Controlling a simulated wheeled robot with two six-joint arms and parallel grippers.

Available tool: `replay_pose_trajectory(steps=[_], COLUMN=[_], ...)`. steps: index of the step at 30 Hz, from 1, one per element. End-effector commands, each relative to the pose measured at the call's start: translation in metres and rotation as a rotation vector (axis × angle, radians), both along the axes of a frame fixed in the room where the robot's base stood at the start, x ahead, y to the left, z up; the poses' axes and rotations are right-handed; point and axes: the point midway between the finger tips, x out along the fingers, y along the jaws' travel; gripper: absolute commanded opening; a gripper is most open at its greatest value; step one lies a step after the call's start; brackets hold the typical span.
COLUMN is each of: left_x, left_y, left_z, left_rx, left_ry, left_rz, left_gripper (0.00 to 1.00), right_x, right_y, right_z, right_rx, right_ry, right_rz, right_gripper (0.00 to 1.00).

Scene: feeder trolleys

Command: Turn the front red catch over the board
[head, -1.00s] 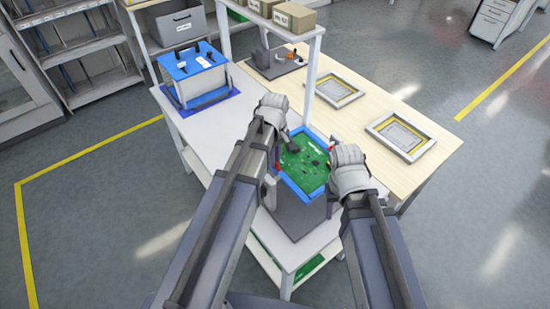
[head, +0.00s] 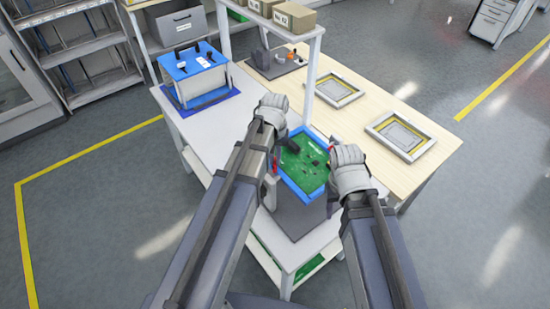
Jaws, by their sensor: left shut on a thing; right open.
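The green board (head: 303,165) lies in a blue-rimmed holder (head: 291,186) on a grey block at the white table's near end. A small red catch (head: 331,149) shows at the rim's right side, and a bit of red (head: 275,153) shows at its left side beside my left arm. My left gripper (head: 288,138) reaches over the back left corner of the board, shut on a dark part there; its exact hold is partly hidden. My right gripper (head: 340,165) is open at the right rim, close to the red catch; whether they touch is unclear.
A blue-topped fixture (head: 196,68) stands on a blue mat at the back left. Two framed panels (head: 338,90) lie on the wooden tabletop (head: 435,113) to the right. A white post (head: 312,75) of the shelf rises behind the board. White tabletop (head: 215,125) left of my arm is clear.

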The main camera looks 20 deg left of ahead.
Motion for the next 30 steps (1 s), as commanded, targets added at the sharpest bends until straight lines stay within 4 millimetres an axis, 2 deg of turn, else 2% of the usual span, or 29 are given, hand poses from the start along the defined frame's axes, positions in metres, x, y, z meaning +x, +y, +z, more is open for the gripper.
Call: replay_pose_trajectory(steps=[18, 30], left_x=[-0.0001, -0.0001], left_y=[0.0, 0.0], left_z=[0.0, -0.0001], left_rx=[0.0, 0.0], left_ry=[0.0, 0.0], left_rz=[-0.566, -0.805], left_gripper=[0.0, 0.0], right_x=[0.0, 0.0], right_y=[0.0, 0.0], right_z=[0.0, -0.0001], right_rx=[0.0, 0.0], right_ry=[0.0, 0.0], right_rz=[0.0, 0.0], right_gripper=[0.5, 0.5])
